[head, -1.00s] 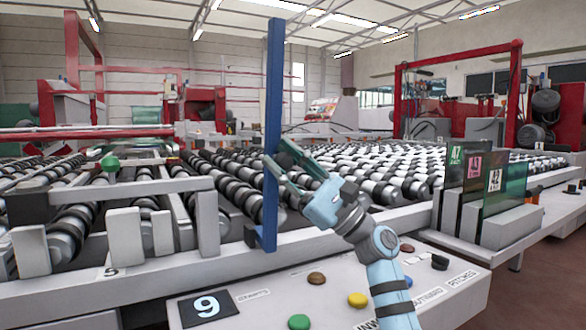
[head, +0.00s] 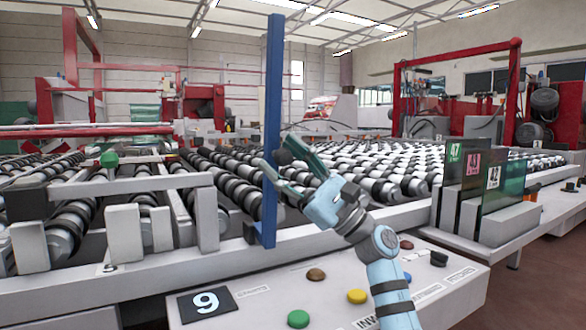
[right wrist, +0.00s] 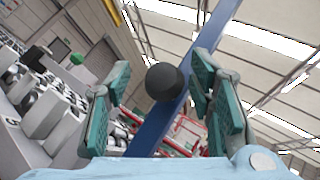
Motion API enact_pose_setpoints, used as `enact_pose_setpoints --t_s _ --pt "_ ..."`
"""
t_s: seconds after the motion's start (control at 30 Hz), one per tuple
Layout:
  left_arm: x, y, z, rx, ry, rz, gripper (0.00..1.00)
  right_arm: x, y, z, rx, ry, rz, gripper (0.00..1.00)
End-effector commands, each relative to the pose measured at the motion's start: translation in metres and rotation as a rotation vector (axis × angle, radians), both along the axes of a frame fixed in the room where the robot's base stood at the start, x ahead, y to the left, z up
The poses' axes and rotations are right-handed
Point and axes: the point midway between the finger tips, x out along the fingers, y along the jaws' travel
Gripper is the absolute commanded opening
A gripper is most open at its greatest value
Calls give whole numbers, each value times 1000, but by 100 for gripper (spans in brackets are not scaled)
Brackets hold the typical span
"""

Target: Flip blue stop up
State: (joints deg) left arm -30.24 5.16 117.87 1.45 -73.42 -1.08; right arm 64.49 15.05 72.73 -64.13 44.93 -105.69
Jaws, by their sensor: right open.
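The blue stop (head: 273,100) is a tall blue bar standing upright at the front edge of the roller conveyor. It also shows as a slanted blue bar in the right wrist view (right wrist: 152,130). A black ball knob (right wrist: 164,81) is on the bar, between my right gripper's fingers in that view, with gaps on both sides. My right gripper (head: 277,153) is open, its green-padded fingers beside the bar at about mid-height. The fingers also show open in the right wrist view (right wrist: 160,85). My left gripper is not in view.
The roller conveyor (head: 355,238) spreads behind the bar. A control panel (head: 240,318) with coloured buttons lies below my right arm. Glass pieces (head: 505,185) stand in a rack at right. Grey blocks (head: 123,232) stand left of the bar.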

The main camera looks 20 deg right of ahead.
Motion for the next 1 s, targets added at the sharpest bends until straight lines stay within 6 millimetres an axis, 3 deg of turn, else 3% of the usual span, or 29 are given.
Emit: enact_pose_setpoints --t_s 0.3,0.5,1.0 --pt "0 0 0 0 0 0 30 -30 -48 -52 -6 6 -3 49" --pt "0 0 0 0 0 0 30 -46 -70 -75 -4 4 -1 49" --pt "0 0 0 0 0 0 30 -48 -73 -77 -2 2 0 49"
